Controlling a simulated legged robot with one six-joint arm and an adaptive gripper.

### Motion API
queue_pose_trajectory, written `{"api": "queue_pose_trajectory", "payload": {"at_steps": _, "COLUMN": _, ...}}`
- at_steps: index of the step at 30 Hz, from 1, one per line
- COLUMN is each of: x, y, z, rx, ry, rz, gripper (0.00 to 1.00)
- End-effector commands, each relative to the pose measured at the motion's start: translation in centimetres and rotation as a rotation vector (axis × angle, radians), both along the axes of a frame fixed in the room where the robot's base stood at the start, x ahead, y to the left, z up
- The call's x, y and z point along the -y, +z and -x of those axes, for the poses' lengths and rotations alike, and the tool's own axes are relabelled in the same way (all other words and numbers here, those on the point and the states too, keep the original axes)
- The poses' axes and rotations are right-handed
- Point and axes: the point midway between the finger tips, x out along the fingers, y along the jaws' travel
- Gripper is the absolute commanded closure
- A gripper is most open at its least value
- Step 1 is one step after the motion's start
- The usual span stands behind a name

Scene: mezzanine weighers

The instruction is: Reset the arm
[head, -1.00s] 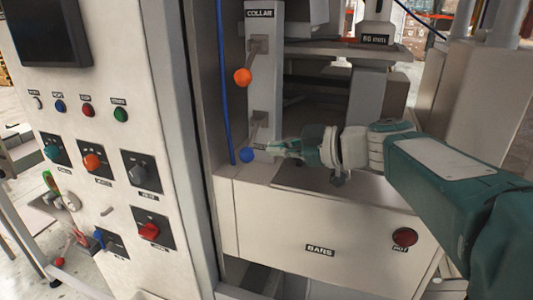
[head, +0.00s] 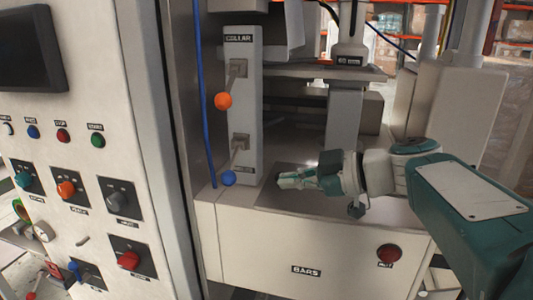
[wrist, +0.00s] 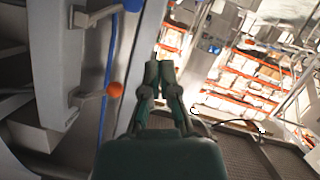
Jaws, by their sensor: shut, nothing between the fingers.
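My gripper (head: 284,181) is shut and empty in the head view. Its fingertips point left, just right of the lower lever with the blue ball knob (head: 228,178), with a gap between them. The upper lever with the orange ball knob (head: 223,101) stands higher on the grey COLLAR column (head: 243,110). In the wrist view my gripper (wrist: 159,66) shows with its fingers together, and the orange knob (wrist: 115,89) is to its left. My arm reaches in from the right.
A control panel (head: 90,180) with buttons, knobs and a dark screen (head: 40,62) stands at left. The BARS housing (head: 306,250) with a red button (head: 389,252) lies below my arm. A blue cable (head: 205,100) runs beside the column. Shelving shows behind.

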Motion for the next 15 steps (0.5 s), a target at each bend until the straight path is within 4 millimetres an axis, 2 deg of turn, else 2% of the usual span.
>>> {"api": "queue_pose_trajectory", "payload": {"at_steps": 6, "x": -0.8, "y": -5.2, "z": 4.2, "rx": -0.363, "ry": -0.16, "rz": 0.093, "gripper": 1.0}}
{"api": "queue_pose_trajectory", "payload": {"at_steps": 15, "x": 1.0, "y": -11.9, "z": 9.8, "rx": -0.739, "ry": -0.553, "rz": 0.207, "gripper": 1.0}}
